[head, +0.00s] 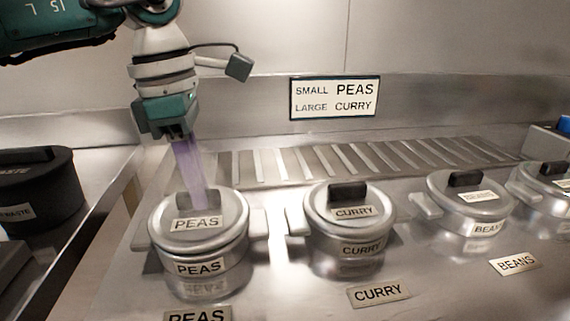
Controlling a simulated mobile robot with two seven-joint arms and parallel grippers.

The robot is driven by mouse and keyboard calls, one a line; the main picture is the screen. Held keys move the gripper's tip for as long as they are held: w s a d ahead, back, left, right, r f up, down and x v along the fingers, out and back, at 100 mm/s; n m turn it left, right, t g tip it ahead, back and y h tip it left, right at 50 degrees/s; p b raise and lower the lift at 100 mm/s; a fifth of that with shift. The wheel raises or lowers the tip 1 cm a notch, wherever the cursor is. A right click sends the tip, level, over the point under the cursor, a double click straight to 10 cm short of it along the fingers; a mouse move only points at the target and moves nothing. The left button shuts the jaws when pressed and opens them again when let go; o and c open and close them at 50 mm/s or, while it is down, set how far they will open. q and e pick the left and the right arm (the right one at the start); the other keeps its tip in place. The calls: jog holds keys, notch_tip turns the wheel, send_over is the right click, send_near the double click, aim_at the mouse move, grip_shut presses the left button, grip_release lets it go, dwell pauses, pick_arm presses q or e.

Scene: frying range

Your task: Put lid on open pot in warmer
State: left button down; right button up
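The peas pot (199,270) sits in the warmer at the left, and a silver lid (222,206) labelled PEAS is on its top. The lid's dark handle (183,201) is partly covered by my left gripper (197,203). The gripper points down from above, its pale purple fingers reaching the handle. The fingers overlap in this view, so I cannot tell whether they grip the handle. The curry pot (345,262) stands to the right with its lid (325,214) on. A beans pot (468,237) farther right is also lidded. My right gripper is not in view.
Another lidded pot (553,210) is at the right edge. A slotted strip (300,163) runs behind the pots. A wall sign (335,98) reads small peas, large curry. A black waste bin (40,205) stands at the left.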

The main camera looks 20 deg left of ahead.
pick_arm(q)
jog(key=shift+f, duration=0.25)
dwell(0.3)
dwell(0.4)
jog(key=shift+c, duration=1.2)
grip_release()
jog(key=shift+r+p, duration=2.55)
jog(key=shift+r, duration=1)
